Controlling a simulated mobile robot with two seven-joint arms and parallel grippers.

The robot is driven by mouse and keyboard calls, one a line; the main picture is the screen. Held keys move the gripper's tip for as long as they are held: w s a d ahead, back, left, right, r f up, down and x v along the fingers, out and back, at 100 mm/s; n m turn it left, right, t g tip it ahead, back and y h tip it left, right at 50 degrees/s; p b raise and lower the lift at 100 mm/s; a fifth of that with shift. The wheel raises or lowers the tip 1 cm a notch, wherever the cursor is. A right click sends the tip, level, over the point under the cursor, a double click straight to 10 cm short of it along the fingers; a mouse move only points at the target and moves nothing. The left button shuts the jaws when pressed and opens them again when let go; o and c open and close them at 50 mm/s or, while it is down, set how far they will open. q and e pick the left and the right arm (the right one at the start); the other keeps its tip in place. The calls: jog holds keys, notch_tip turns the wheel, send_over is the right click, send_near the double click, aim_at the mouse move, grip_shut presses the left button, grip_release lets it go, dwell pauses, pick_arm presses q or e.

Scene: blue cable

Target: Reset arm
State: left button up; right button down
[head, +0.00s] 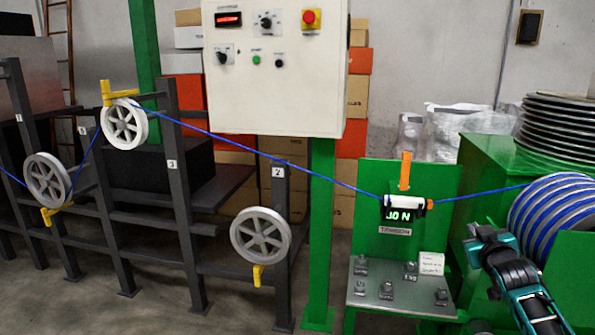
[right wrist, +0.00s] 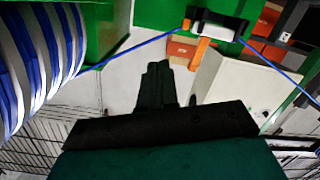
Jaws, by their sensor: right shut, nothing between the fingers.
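My right gripper (head: 478,236) is at the right of the head view, in front of the green machine and left of the big cable spool (head: 556,216). Its fingers also show in the right wrist view (right wrist: 156,84), shut together and empty. The blue cable (head: 270,156) runs from a lower left wheel (head: 48,180) over an upper white wheel (head: 125,124), then to the tension roller (head: 406,203) and on to the spool. My right gripper is apart from the cable, below it in the head view. My left gripper is not in view.
A grey wheel (head: 261,235) on the post marked 2 has no cable on it. A control panel (head: 275,90) stands behind the cable. Small weights and a note (head: 431,263) lie on the green stand's shelf. Stacked discs (head: 560,125) stand at the far right.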

jog(key=s+a+f+n+g+y, duration=0.1)
jog(key=s+a+f+g+y, duration=0.1)
jog(key=s+a+f, duration=0.85)
jog(key=s+a+f+n+g+y, duration=0.1)
jog(key=s+a+f+g+y, duration=0.15)
jog(key=s+a+f, duration=1)
jog(key=s, duration=0.5)
jog(key=s+a+f+m+y, duration=0.1)
jog(key=s+a, duration=0.1)
jog(key=s, duration=0.6)
jog(key=shift+s+f+g, duration=0.25)
jog(key=shift+f+g, duration=0.1)
jog(key=shift+g, duration=0.1)
